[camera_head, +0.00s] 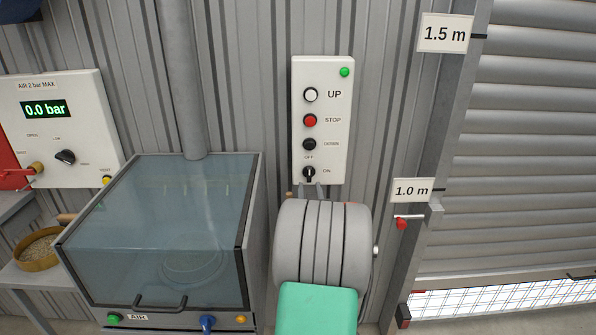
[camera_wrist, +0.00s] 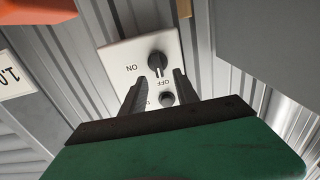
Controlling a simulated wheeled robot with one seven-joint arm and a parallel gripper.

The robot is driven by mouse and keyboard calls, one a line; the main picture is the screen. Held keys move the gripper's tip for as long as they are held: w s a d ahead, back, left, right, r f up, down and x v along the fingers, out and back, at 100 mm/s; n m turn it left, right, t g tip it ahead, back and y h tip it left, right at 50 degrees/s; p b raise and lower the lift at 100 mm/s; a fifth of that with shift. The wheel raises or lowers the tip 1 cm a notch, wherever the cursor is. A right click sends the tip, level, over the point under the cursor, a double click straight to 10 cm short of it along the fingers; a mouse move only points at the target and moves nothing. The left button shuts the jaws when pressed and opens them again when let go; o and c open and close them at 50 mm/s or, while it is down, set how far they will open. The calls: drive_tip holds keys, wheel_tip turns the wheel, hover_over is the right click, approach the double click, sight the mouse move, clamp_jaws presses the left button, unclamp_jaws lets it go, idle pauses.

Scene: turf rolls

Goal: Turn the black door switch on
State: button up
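The black door switch (camera_head: 309,172) is a round knob at the bottom of a white control panel (camera_head: 322,75). Its label shows OFF above and ON to the right, and its pale mark appears to point up at OFF. In the wrist view the switch (camera_wrist: 157,60) appears turned over, with OFF below it and ON to its left. My gripper (camera_head: 311,189) is just below the switch in the head view. In the wrist view my gripper (camera_wrist: 160,78) has its two dark fingers apart, with nothing between them. Whether the fingertips touch the panel cannot be told.
White UP, red STOP and black DOWN buttons (camera_head: 309,144) sit above the switch. A glass-lidded cabinet (camera_head: 160,220) stands left, with an air panel (camera_head: 85,100) beyond.

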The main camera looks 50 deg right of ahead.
sight(310, 175)
drive_tip(key=p+x, duration=0.2)
drive_tip(key=x, duration=0.5)
drive_tip(key=shift+d, duration=0.45)
drive_tip(key=shift+c, duration=0.5)
clamp_jaws()
